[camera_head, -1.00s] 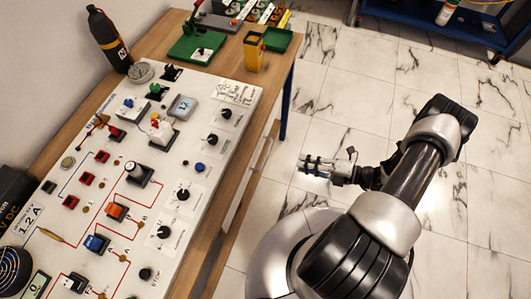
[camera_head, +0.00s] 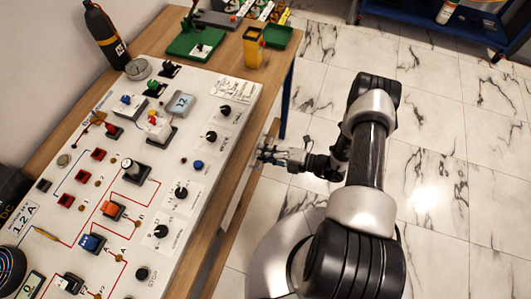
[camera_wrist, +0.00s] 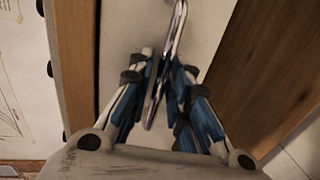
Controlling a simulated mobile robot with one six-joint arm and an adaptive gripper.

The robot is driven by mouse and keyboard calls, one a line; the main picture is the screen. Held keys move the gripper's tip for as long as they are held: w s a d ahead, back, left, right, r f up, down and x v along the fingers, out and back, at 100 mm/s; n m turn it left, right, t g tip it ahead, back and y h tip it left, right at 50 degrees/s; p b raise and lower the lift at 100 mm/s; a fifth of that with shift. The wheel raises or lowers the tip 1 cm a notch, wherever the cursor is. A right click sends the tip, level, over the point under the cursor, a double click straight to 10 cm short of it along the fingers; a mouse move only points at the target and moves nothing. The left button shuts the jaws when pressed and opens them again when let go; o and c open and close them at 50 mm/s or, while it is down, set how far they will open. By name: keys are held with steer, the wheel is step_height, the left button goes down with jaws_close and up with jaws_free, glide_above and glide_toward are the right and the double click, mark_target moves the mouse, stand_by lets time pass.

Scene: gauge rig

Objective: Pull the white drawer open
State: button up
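The white drawer is the pale front panel (camera_wrist: 125,35) under the worktop, with a thin shiny metal loop handle (camera_wrist: 165,65). In the wrist view the handle runs between the two blue-padded fingers of my gripper (camera_wrist: 165,76). The fingers stand on either side of it, apart from each other, with narrow gaps; contact is not clear. In the head view my gripper (camera_head: 268,153) is at the table's right side, in front of the drawer. The drawer front is mostly hidden there by the table edge and my gripper. The drawer looks shut.
A wooden table (camera_head: 225,192) carries a white control panel (camera_head: 200,150) with knobs and switches. A yellow holder (camera_head: 252,48) and a green tray (camera_head: 277,38) stand at its far end. A blue cart (camera_head: 455,22) is at the back right. Open marble floor (camera_head: 455,130) lies to the right.

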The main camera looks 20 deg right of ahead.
jaws_close()
stand_by(0.6)
